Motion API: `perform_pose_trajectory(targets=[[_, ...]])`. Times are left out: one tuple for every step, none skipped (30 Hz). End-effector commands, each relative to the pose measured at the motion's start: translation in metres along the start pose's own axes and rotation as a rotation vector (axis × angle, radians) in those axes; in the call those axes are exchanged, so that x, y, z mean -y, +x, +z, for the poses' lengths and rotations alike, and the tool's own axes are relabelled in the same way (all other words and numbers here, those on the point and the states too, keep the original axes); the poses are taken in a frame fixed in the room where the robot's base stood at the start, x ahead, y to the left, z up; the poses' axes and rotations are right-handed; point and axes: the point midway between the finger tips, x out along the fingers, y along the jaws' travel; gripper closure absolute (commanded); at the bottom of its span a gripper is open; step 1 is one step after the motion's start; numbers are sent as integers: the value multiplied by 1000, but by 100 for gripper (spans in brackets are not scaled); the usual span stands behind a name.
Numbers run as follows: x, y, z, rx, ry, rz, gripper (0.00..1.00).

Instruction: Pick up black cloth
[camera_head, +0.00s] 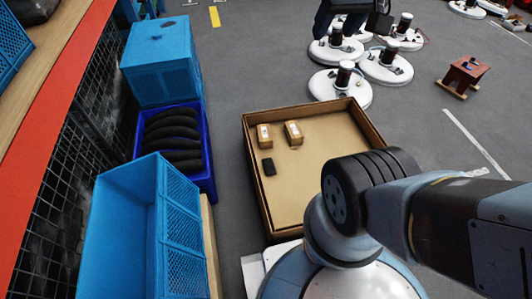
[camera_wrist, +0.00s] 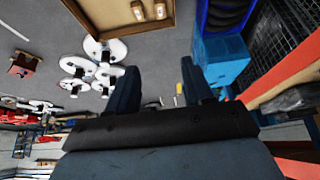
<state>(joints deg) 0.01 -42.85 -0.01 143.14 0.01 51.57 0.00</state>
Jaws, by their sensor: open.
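A small flat black item (camera_head: 268,166) lies in the open cardboard tray (camera_head: 320,214), near its left wall; I cannot tell if it is cloth. A dark, crumpled, cloth-like bundle (camera_head: 33,11) lies on the wooden shelf at the top left. A dark item on the shelf also shows at the right of the wrist view (camera_wrist: 298,101). My gripper (camera_wrist: 160,88) is open in the wrist view, its two dark fingers wide apart with nothing between them. It is apart from both dark items.
Two small brown boxes (camera_head: 293,133) stand in the tray. Blue crates (camera_head: 160,62) and a dark blue bin (camera_head: 207,180) of black rolls stand left of it. Several white round scrubber heads (camera_head: 341,86) stand behind. A small brown stool (camera_head: 464,76) is at right. Grey floor lies between.

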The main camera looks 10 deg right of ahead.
Motion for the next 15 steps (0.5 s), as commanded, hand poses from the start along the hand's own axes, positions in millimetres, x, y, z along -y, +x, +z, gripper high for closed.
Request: perform_pose_trajectory(targets=[[0,1,-3,2,0,0,44],[0,1,-5,4,0,0,41],[0,3,-9,8,0,-1,37],[0,5,-14,11,0,-1,34],[0,7,-18,15,0,-1,32],[8,10,-26,20,1,-1,28],[10,13,-33,24,0,-2,25],[10,16,-39,29,0,-2,22],[10,21,-49,36,0,-3,18],[10,25,-56,41,0,-4,15],[10,30,-64,46,0,-4,12],[11,36,-74,52,0,-5,9],[11,40,-81,57,0,-5,6],[11,45,-88,62,-1,-6,3],[11,52,-97,68,-1,-6,0]])
